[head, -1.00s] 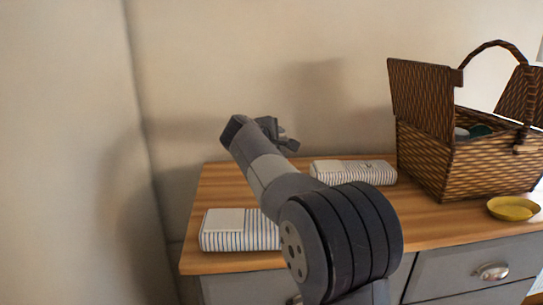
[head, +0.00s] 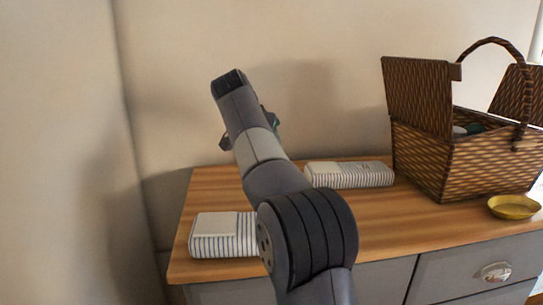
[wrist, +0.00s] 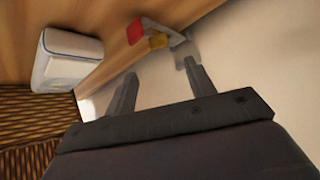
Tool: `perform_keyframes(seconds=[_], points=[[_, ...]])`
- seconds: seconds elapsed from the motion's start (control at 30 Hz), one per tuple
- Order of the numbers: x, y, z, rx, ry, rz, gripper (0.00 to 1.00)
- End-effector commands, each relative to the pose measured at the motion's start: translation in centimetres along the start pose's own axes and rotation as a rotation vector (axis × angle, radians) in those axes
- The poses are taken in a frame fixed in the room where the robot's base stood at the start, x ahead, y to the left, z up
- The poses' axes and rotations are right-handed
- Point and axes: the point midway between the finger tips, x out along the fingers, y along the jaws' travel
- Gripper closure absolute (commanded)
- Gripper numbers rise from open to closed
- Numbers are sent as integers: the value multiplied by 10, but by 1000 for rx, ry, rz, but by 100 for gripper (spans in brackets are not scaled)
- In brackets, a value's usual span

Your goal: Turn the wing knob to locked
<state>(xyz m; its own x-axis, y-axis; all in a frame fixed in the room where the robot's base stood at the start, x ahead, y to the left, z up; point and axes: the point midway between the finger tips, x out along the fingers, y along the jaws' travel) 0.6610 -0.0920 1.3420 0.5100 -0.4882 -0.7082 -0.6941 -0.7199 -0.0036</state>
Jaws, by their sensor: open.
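My gripper (wrist: 160,68) is open and empty in the wrist view, its two grey fingers apart. I cannot tell whether these belong to the wing knob. No wing knob can be made out clearly in the head view. There my arm hides most of the gripper, which is above the dresser top near the wall.
Two striped cloth-like bundles, one near (head: 222,236) and one far (head: 345,175), lie on the wooden dresser top (head: 390,225). An open wicker basket (head: 440,160) and a yellow dish (head: 513,207) are at right. A wall (head: 180,60) stands close behind.

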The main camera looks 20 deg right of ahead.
Motion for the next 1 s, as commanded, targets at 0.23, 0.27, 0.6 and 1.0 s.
perform_keyframes(seconds=[0.23, 0.27, 0.6, 1.0], points=[[48, 1, 0, -3, -2, 3, 48], [54, 1, 0, -3, -1, 4, 48], [92, 1, 0, -4, 1, 1, 48], [95, 0, 0, -4, 1, 0, 56]])
